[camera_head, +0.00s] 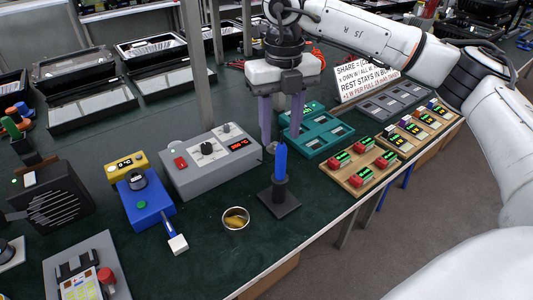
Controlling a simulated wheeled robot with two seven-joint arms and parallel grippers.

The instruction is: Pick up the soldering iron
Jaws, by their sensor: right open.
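The soldering iron (280,163) shows as an upright blue handle in a black stand (278,203) with a square base, near the table's front edge. My right gripper (281,137) points down with its two purple fingers apart and nothing between them. In the picture its fingertips are just above and behind the top of the blue handle; I see no contact. The lower part of the iron is hidden in the stand. My left gripper is not in view.
A grey station with a red display (211,163) stands left of the iron. A small cup (236,219) sits front left, beside a blue device (146,203). Teal trays (318,136) and a wooden board with red-and-green parts (362,169) lie to the right.

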